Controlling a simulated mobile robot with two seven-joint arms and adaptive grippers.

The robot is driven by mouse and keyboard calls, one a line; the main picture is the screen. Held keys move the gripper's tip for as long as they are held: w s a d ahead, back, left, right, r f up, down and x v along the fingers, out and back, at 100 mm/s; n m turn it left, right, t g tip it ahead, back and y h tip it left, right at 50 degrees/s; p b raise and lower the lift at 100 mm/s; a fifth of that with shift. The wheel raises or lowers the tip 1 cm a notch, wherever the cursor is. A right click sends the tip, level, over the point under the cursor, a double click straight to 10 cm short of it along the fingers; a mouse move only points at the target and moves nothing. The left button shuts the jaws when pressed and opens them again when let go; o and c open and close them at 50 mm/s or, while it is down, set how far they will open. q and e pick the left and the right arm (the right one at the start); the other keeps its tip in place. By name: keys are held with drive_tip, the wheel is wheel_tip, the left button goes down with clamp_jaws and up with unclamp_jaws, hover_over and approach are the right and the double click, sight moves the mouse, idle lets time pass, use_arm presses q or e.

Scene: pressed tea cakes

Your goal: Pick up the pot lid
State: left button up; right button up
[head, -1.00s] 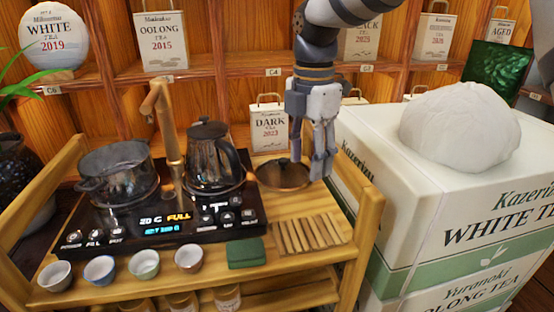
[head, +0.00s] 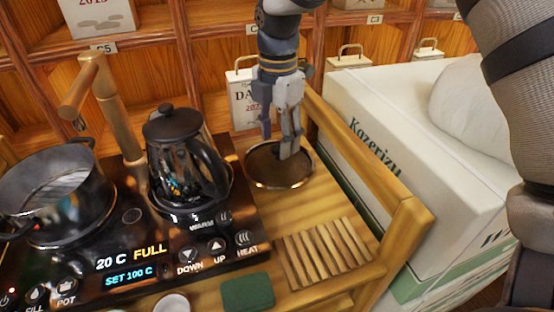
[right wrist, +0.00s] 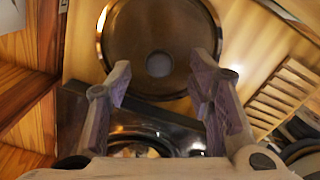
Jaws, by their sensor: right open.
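The pot lid (head: 262,174) is a round, brownish glass disc with a metal rim. It lies flat on the wooden cart behind the slatted rest. My right gripper (head: 278,142) points down over the lid, open and empty. In the right wrist view its fingertips (right wrist: 160,72) stand on either side of the knob, apart from it. Their exact height above the lid is hard to tell. My left gripper is not in view.
A dark kettle (head: 178,150) stands left of the lid on the black heating unit (head: 130,255), with an open pot (head: 60,190) further left. A slatted wooden rest (head: 322,252) lies in front. The cart's rail and white boxes (head: 420,120) stand to the right.

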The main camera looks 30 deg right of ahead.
sight(278, 147)
wheel_tip(278, 147, down, 3)
drive_tip(key=shift+f, duration=0.2)
drive_tip(key=shift+r, duration=0.1)
clamp_jaws()
